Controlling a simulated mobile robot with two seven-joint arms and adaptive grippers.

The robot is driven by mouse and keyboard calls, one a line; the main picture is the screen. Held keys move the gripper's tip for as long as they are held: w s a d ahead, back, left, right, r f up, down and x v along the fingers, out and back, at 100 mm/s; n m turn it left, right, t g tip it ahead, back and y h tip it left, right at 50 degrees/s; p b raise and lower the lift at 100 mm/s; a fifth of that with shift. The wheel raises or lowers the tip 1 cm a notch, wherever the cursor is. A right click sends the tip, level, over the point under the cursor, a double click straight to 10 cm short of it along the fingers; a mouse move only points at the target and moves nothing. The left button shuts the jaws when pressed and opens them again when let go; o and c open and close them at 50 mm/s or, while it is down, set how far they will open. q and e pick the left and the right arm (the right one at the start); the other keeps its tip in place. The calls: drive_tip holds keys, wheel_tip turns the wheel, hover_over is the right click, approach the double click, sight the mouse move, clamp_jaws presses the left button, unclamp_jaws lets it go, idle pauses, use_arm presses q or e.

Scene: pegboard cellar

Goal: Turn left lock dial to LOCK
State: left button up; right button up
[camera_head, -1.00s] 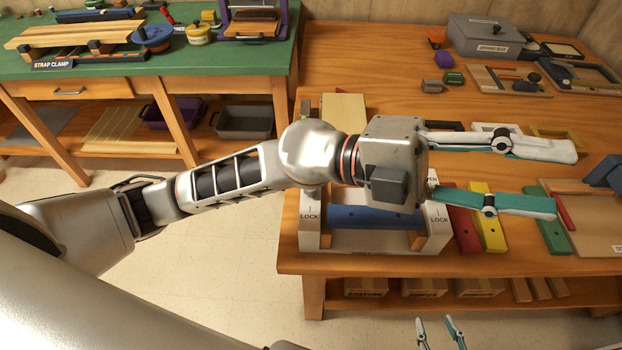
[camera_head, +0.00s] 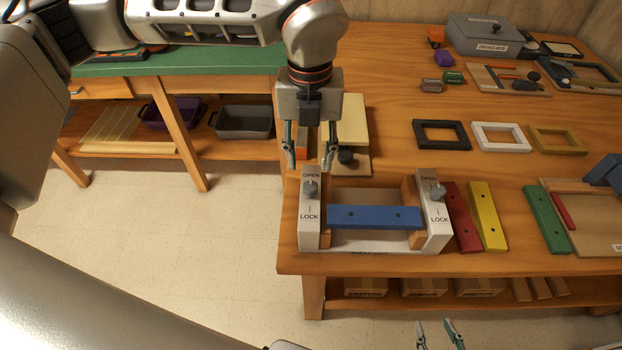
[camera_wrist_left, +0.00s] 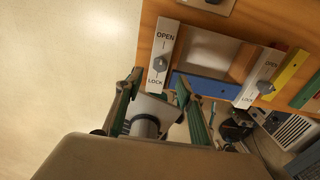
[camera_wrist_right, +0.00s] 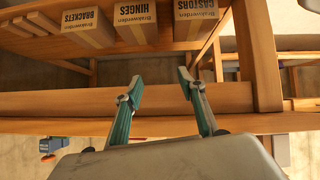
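The left lock dial (camera_head: 311,190) is a grey knob on a white block (camera_head: 309,235) marked OPEN at the far end and LOCK at the near end. It also shows in the left wrist view (camera_wrist_left: 160,64).
A blue bar (camera_head: 375,217) spans between the left block and a matching right block with its own dial (camera_head: 438,193). Red (camera_head: 463,220) and yellow (camera_head: 488,215) bars lie to the right. A board with a dark knob (camera_head: 346,156) stands behind. Boxes (camera_wrist_right: 90,28) fill the lower shelf.

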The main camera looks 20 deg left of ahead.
sight(310, 186)
use_arm(q)
wheel_tip(310, 186, down, 8)
drive_tip(key=shift+r+b, duration=0.2)
drive_tip(key=shift+b, duration=0.15)
drive_tip(key=shift+c, duration=0.3)
clamp_jaws()
